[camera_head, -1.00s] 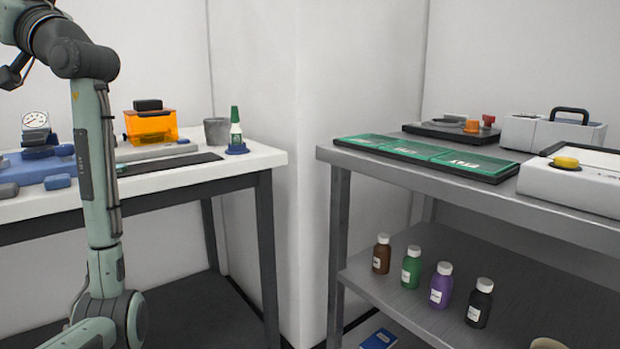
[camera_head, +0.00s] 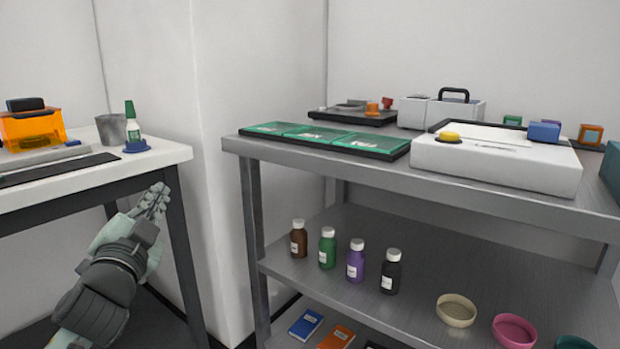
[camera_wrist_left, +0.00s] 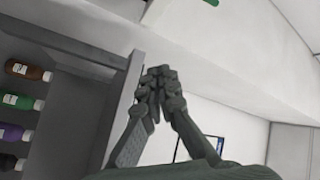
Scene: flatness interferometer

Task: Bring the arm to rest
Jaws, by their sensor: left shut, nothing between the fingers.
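My left gripper (camera_head: 157,196) is at the lower left of the head view, in front of the white table's near right corner and leg. Its fingers point up and to the right. In the left wrist view its fingertips (camera_wrist_left: 159,80) meet, and the gripper is shut and empty. It touches nothing that I can see. My right gripper is in neither view.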

